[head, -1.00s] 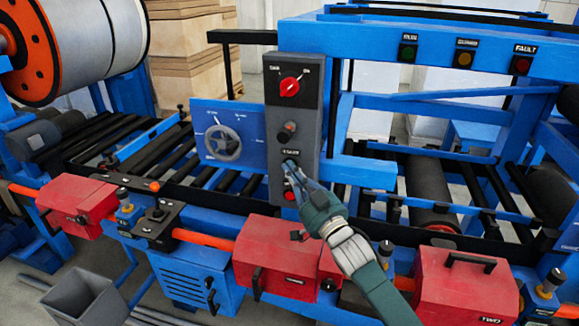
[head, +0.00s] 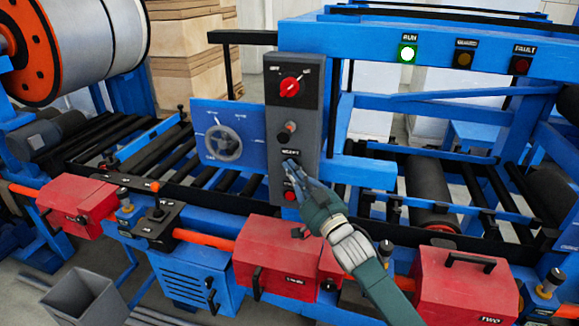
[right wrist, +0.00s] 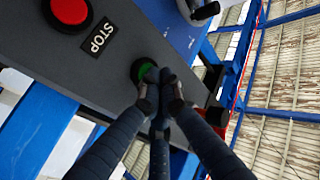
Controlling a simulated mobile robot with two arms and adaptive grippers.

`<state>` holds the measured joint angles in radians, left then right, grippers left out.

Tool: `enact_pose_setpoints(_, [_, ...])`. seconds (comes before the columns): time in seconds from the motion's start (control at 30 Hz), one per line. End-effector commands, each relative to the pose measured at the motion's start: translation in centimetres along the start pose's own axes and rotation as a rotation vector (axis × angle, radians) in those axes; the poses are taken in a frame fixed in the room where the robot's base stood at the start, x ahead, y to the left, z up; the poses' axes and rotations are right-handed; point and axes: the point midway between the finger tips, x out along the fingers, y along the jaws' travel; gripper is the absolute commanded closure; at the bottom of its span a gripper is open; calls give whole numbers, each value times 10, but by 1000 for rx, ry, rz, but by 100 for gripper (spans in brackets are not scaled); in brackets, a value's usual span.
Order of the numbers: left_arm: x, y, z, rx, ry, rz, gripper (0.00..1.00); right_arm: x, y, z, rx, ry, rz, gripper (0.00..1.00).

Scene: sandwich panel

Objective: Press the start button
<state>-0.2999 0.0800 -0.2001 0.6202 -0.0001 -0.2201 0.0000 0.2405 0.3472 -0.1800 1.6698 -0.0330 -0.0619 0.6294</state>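The grey control panel (head: 280,125) stands upright in the middle of the head view. The green start button (right wrist: 146,70) shows in the right wrist view, partly covered by my fingertips. My right gripper (head: 290,168) has its fingers drawn together and empty, with the tips at the button; in the right wrist view the fingertips (right wrist: 161,86) overlap its edge. Whether the button is pushed in is hard to see. The green RUN lamp (head: 407,54) on the blue beam is lit. My left gripper is not in view.
A red STOP button (right wrist: 70,10) sits on the same panel; in the head view it lies just below my fingertips. A red rotary switch (head: 290,87) and a dark knob (head: 287,132) are above. A dial plate (head: 222,140) is at left. Red boxes (head: 275,255) line the front.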

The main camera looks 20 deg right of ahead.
Motion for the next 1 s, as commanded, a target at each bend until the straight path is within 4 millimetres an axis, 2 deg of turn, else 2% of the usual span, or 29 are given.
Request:
enact_pose_setpoints(0.57, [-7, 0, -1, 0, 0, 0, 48, -6, -6, -2, 1, 2, 1, 100])
enact_pose_setpoints(1.0, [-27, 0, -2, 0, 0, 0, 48, -36, -37, -2, 3, 0, 1, 100])
